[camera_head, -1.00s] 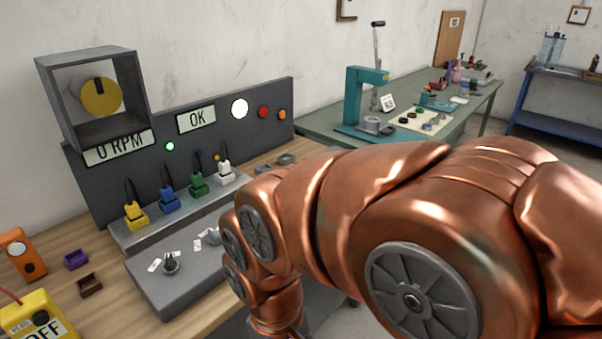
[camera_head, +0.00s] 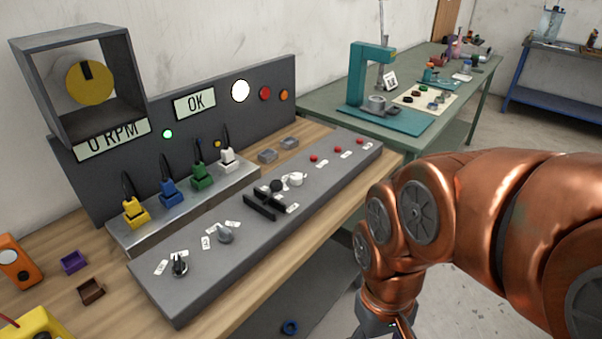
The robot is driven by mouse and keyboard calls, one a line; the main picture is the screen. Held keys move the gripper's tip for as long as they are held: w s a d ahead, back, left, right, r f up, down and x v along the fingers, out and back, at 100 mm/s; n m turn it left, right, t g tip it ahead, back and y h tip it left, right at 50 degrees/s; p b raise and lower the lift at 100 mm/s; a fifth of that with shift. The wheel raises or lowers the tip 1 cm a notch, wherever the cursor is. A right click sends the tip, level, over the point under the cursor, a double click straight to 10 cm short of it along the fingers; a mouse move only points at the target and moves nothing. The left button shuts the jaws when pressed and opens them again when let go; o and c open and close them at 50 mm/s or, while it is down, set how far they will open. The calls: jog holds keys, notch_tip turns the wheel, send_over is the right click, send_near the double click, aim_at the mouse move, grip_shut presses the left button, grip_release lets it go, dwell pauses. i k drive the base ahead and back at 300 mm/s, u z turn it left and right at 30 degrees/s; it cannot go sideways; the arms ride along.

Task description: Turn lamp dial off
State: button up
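The grey control panel (camera_head: 205,280) lies on the wooden bench and carries several controls. A black dial (camera_head: 179,265) is at its near left end, with a grey dial (camera_head: 225,234) to the right. A black round knob (camera_head: 277,186) and a white knob (camera_head: 296,179) sit farther along by a black bar (camera_head: 260,207). Their labels are too small to read, so I cannot tell which is the lamp dial. A round white lamp (camera_head: 240,90) glows on the upright board. My copper arm hangs right of the bench; my gripper's fingertips are below the picture.
Yellow, blue, green and white plugs stand on a metal strip (camera_head: 130,240) behind the panel. Red buttons (camera_head: 338,150) line its far end. A green table (camera_head: 455,95) with a teal press (camera_head: 358,75) stands beyond. Open floor lies right of the bench.

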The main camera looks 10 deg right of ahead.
aim_at(295, 178)
jog(key=u, duration=1.8)
jog(key=k, duration=0.75)
jog(key=z, duration=0.55)
jog(key=i, duration=1)
